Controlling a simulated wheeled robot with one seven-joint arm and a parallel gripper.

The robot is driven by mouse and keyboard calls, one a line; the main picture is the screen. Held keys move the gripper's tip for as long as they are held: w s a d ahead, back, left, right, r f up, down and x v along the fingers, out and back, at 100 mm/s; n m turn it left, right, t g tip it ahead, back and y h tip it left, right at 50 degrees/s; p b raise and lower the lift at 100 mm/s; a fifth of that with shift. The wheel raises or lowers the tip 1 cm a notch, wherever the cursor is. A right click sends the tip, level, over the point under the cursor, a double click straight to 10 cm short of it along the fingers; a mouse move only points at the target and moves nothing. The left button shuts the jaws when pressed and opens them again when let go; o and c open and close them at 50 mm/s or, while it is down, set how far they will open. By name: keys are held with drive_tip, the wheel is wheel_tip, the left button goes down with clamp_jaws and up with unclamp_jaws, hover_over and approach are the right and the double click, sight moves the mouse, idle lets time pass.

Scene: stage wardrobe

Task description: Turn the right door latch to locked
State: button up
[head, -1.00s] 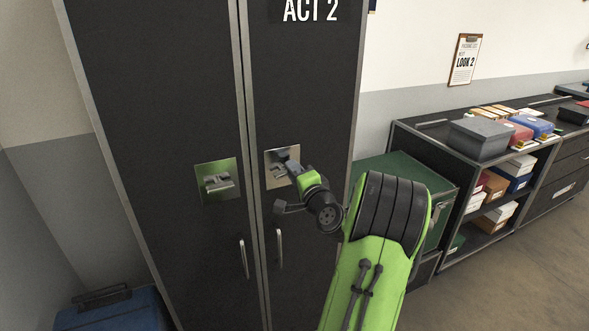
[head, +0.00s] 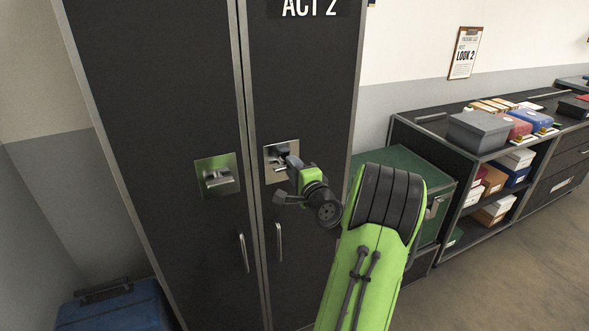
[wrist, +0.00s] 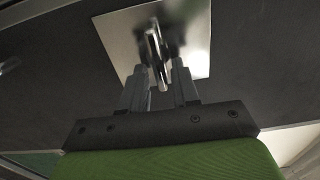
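The right door latch is a metal lever on a bright square plate (head: 271,153) on the cabinet's right door. In the head view my gripper (head: 285,164) covers much of it. In the wrist view the lever (wrist: 156,52) stands out from its plate (wrist: 117,28), roughly upright in the picture.
Upright pull handles (head: 244,253) and (head: 278,242) sit below the latches. A green cabinet (head: 395,160) stands right of the wardrobe, close to my arm. Shelves with boxes (head: 478,132) are farther right. A blue case (head: 115,308) is on the floor at lower left.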

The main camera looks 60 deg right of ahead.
drive_tip(key=shift+o, duration=0.4)
drive_tip(key=b+v, duration=0.4)
drive_tip(key=v, duration=1.1)
drive_tip(key=shift+s+a, duration=0.2)
drive_tip(key=shift+s, duration=0.1)
